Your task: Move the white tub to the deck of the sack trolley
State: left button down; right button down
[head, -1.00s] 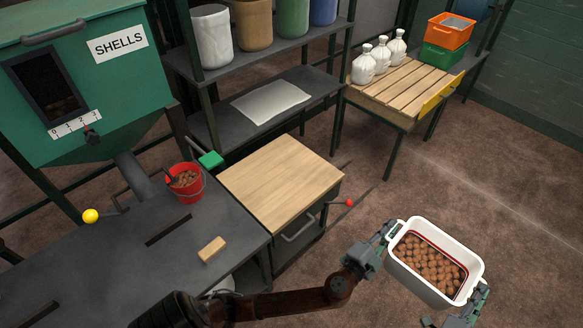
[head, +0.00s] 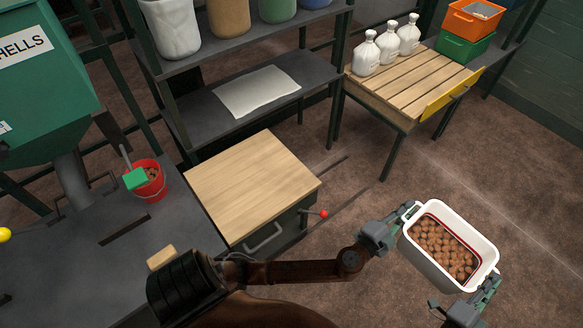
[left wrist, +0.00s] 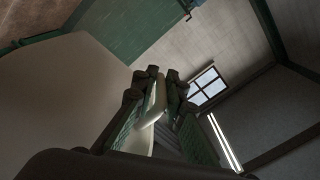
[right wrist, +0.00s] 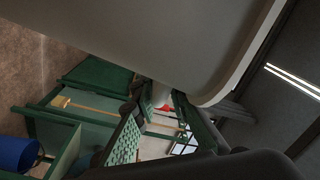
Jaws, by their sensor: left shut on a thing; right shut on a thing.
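The white tub (head: 420,262) is full of brown, nut-like pieces and hangs over the brown floor at the lower right of the head view. My left gripper (head: 408,216) is shut on its left end, and my right gripper (head: 488,287) is shut on its lower right end. The tub looks roughly level. Its pale wall fills the left of the left wrist view (left wrist: 65,90), beside the left fingers (left wrist: 155,95). Its wall and rim also cross the top of the right wrist view (right wrist: 170,40).
A wood-topped cabinet (head: 250,185) with a red-knobbed lever (head: 323,214) stands left of the tub. The grey bench (head: 60,250) holds a red bucket (head: 150,183). Floor right of the tub is clear.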

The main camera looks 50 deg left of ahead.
aim_at(250, 177)
jog(key=i, duration=1.4)
jog(key=u, duration=3)
